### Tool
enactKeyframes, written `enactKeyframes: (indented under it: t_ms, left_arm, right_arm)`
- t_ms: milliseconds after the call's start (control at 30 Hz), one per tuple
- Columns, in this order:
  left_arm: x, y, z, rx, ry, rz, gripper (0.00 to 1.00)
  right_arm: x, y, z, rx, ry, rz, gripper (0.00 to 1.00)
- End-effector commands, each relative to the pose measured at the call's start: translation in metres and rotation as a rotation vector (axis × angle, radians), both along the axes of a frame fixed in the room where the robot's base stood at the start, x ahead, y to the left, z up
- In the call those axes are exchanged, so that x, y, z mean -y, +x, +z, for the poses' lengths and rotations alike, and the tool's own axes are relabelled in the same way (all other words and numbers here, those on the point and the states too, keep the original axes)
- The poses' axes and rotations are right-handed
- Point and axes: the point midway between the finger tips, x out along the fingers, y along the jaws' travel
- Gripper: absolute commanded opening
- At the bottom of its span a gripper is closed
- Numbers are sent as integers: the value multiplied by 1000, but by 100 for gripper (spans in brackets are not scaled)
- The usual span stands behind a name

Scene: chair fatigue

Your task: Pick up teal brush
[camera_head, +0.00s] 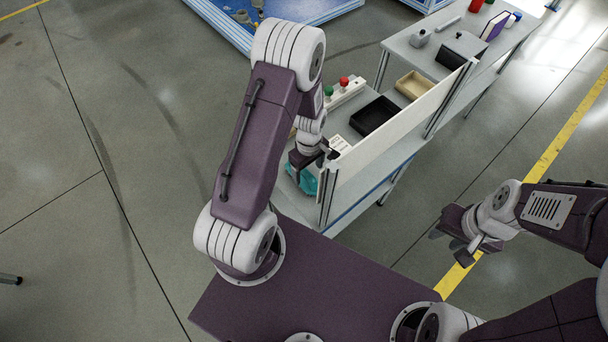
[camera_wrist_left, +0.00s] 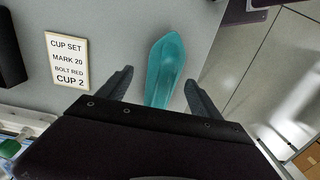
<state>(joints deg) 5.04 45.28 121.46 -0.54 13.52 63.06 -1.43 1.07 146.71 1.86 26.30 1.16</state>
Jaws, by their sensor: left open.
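The teal brush (camera_wrist_left: 167,62) lies on the grey bench top in the left wrist view, its far end pointing up the picture. Its near end is between the two spread fingers of my left gripper (camera_wrist_left: 160,92), with a gap on each side. In the head view, the brush (camera_head: 304,180) shows partly behind my left gripper (camera_head: 311,161), near the bench's near end. My left gripper is open and holds nothing. My right gripper (camera_head: 453,243) hangs over the floor at the right, away from the bench, with its fingers apart and empty.
A printed card (camera_wrist_left: 68,60) lies left of the brush. A black tray (camera_head: 374,115), a tan tray (camera_head: 413,86) and a box with red and green buttons (camera_head: 346,91) stand farther along. An upright white panel (camera_head: 400,118) borders the bench on the right.

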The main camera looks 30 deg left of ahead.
Motion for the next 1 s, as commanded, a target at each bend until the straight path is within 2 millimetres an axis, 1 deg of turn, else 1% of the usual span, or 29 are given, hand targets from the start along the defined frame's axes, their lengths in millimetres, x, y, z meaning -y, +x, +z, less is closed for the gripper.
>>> enactKeyframes:
  t_ms: [67, 200, 300, 400, 567, 667, 700, 767, 800, 1000]
  left_arm:
    - [-2, -2, -7, -2, 0, 1, 74]
    - [-9, -7, -33, -4, 0, 2, 74]
    - [-8, -5, -47, -1, -1, -1, 74]
    - [-8, -5, -51, 0, 0, -2, 74]
    - [-8, -5, -51, 1, 1, -1, 74]
    - [-8, -5, -51, 0, 0, -1, 49]
    - [-8, -5, -51, 0, 0, -1, 38]
    - [-8, -5, -51, 0, 0, -1, 21]
    - [-8, -5, -51, 0, 0, -1, 10]
    - [-8, -5, -50, 1, 1, -1, 9]
  right_arm:
    - [0, 0, 0, 0, 0, 0, 36]
    - [0, 0, 0, 0, 0, 0, 36]
    - [0, 0, -1, 0, 0, 0, 36]
    - [0, 0, -1, 0, 0, 0, 36]
    - [0, 0, -1, 0, 0, 0, 36]
    - [0, 0, -1, 0, 0, 0, 36]
    - [0, 0, -1, 0, 0, 0, 36]
    - [0, 0, -1, 0, 0, 0, 36]
    - [0, 0, -1, 0, 0, 0, 36]
    - [0, 0, -1, 0, 0, 0, 36]
